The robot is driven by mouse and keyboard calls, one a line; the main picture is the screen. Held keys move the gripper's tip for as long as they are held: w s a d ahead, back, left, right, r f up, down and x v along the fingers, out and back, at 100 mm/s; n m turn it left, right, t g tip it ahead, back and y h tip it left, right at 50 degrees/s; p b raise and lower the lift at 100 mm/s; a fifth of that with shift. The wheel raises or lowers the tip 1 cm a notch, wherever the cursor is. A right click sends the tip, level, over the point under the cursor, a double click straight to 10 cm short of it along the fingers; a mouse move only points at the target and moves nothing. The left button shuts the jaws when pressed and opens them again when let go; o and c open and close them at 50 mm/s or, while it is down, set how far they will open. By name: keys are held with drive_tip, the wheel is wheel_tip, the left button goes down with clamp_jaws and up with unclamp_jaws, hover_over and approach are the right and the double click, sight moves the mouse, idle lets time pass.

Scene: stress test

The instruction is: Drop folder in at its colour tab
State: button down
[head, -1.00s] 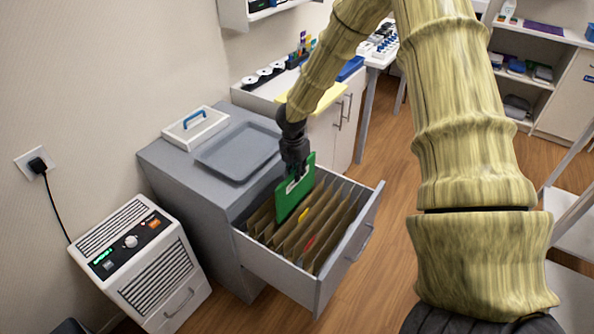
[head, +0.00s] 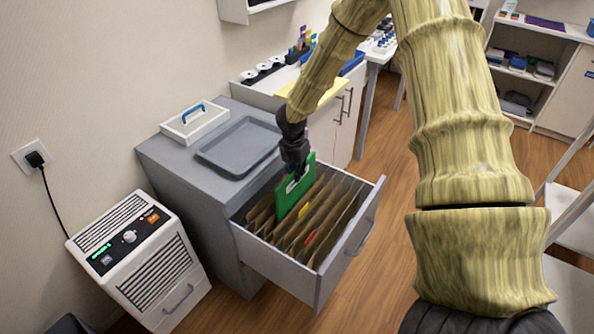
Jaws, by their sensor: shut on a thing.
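A green folder (head: 284,200) with a white label stands upright, its lower part down among the brown hanging files (head: 308,218) in the open drawer (head: 277,265). My gripper (head: 294,171) is shut on the folder's top edge, from above. A yellow tab (head: 304,211) and a red tab (head: 310,237) show on files in front of the folder. No green tab is visible; the folder may hide one. The folder's lower edge is hidden by the files.
The grey cabinet (head: 170,157) carries a grey tray (head: 238,148) and a white box with a blue handle (head: 195,122). A white appliance (head: 139,262) stands left of the cabinet. A white cupboard (head: 325,132) stands behind. Floor right of the drawer is clear.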

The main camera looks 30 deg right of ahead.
drive_tip(key=shift+f+b, duration=2.25)
drive_tip(key=shift+f, duration=1.65)
drive_tip(key=c, duration=1.5)
unclamp_jaws()
drive_tip(key=shift+r, duration=0.15)
drive_tip(key=r, duration=0.4)
drive_tip(key=a+r, duration=0.1)
drive_tip(key=r, duration=0.6)
drive_tip(key=shift+s+a+r, duration=0.15)
drive_tip(key=shift+s+r, duration=0.1)
drive_tip(key=shift+r, duration=0.05)
